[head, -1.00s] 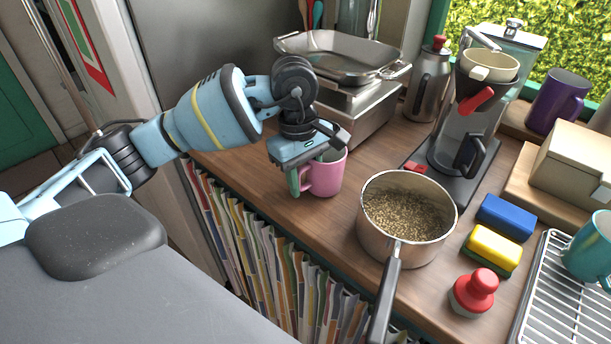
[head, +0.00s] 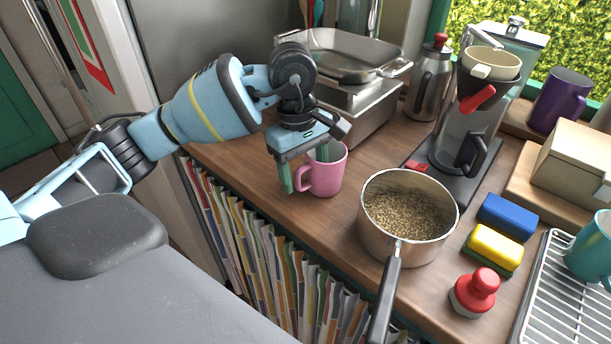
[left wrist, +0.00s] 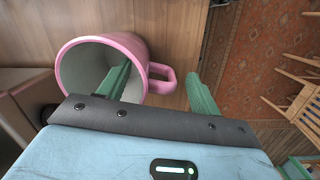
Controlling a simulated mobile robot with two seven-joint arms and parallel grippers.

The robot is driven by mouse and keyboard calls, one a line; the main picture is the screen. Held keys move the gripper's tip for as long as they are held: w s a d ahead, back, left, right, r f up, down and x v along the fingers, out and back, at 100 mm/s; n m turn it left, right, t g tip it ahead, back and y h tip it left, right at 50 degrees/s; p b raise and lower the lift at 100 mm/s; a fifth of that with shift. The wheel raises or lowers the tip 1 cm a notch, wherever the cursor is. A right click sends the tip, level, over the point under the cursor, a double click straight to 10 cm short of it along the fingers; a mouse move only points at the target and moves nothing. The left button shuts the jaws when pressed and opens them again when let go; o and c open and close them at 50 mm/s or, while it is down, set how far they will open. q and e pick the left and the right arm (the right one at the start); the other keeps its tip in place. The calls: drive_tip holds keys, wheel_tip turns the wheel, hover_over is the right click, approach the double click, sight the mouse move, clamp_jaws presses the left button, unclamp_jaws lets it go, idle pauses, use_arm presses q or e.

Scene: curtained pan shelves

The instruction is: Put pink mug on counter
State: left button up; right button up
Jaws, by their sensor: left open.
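The pink mug (head: 325,178) stands upright on the wooden counter (head: 290,216), near its front edge, with its handle toward the left. My left gripper (head: 304,172) is open above and at the mug. In the left wrist view, one green finger of the left gripper (left wrist: 158,88) reaches into the mouth of the pink mug (left wrist: 140,43). The other finger is outside the mug, beyond its handle. The mug's wall and handle lie between the fingers. Whether either finger touches the mug cannot be told. My right gripper is not in view.
A pot of grain (head: 408,215) stands right of the mug, its handle toward the front edge. A metal tray (head: 340,55) sits on a box behind. A coffee maker (head: 455,130) and sponges (head: 508,217) are farther right. Striped curtain (head: 270,260) hangs below the edge.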

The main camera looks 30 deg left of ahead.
use_arm(q)
drive_tip(key=r, duration=0.6)
drive_tip(key=shift+a, duration=0.4)
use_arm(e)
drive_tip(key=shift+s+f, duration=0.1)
use_arm(q)
clamp_jaws()
idle(0.8)
drive_tip(key=shift+r, duration=0.1)
